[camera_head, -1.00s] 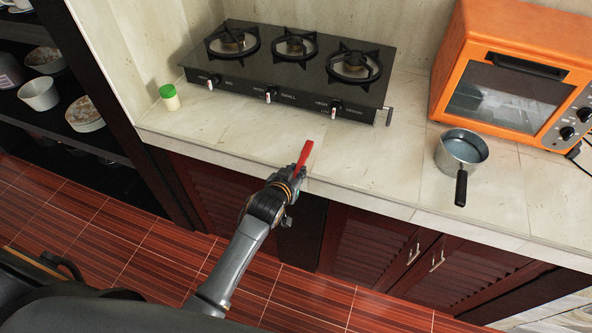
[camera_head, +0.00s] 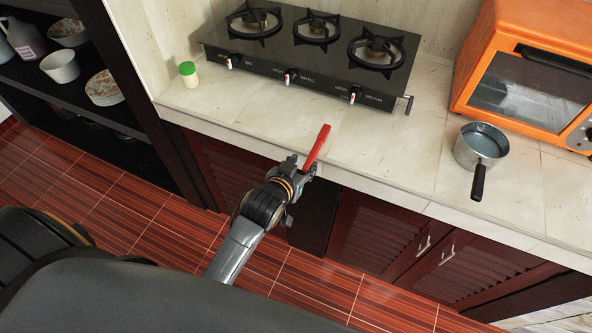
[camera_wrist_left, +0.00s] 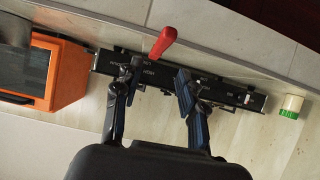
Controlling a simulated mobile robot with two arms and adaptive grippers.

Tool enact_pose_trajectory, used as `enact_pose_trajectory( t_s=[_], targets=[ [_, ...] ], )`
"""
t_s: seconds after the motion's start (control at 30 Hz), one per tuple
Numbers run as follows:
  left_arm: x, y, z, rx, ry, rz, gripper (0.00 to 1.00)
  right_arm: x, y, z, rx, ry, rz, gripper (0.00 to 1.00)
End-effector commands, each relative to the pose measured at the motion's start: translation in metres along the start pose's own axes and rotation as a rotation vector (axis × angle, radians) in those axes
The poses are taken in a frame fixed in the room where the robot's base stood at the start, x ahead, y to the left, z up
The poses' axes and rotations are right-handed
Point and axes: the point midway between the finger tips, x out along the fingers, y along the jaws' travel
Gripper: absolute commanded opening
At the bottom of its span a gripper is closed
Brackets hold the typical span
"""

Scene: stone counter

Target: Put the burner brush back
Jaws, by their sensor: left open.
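The burner brush shows as a red handle (camera_head: 318,145) over the front part of the pale counter, slanting up and right from my left gripper (camera_head: 305,168). In the left wrist view the handle (camera_wrist_left: 163,42) lies just past the fingertips, close to the left-hand finger. Its other end is hidden or merges with the dark stove behind. My left gripper is open, with its two fingers (camera_wrist_left: 155,78) spread apart. I cannot tell whether a finger touches the brush. My right gripper is in neither view.
A black three-burner stove (camera_head: 330,78) stands behind. A green-capped jar (camera_head: 188,75) is on the left, a metal saucepan (camera_head: 481,143) and an orange oven (camera_head: 525,85) on the right. The counter (camera_head: 385,140) is clear between stove and saucepan.

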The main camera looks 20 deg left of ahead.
Motion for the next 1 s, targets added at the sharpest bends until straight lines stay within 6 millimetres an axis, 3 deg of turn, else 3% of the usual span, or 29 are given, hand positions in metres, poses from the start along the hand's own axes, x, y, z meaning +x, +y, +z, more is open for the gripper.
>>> enact_pose_trajectory(
  t_s=[0.1, 0.3, 0.67, 0.77, 0.83, 0.97, 1.0],
  targets=[
    [-0.02, 0.0, 0.001, 0.001, -0.001, 0.0, 0.41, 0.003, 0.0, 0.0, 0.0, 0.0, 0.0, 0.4],
    [-0.038, 0.0, 0.0, 0.001, 0.0, -0.001, 0.41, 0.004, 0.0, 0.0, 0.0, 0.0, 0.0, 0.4],
    [-0.04, 0.0, 0.004, 0.003, -0.007, 0.0, 0.41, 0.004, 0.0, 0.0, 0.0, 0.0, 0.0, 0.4],
    [-0.029, 0.003, 0.028, 0.013, -0.048, 0.008, 0.41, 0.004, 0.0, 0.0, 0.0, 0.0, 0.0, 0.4],
    [-0.016, 0.005, 0.062, 0.027, -0.105, 0.017, 0.41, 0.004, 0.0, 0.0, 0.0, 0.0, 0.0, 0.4],
    [0.005, 0.01, 0.158, 0.062, -0.253, 0.043, 0.41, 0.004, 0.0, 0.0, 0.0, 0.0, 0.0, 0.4],
    [0.008, 0.01, 0.191, 0.072, -0.302, 0.05, 0.41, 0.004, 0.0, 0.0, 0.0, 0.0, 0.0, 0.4]
  ],
)
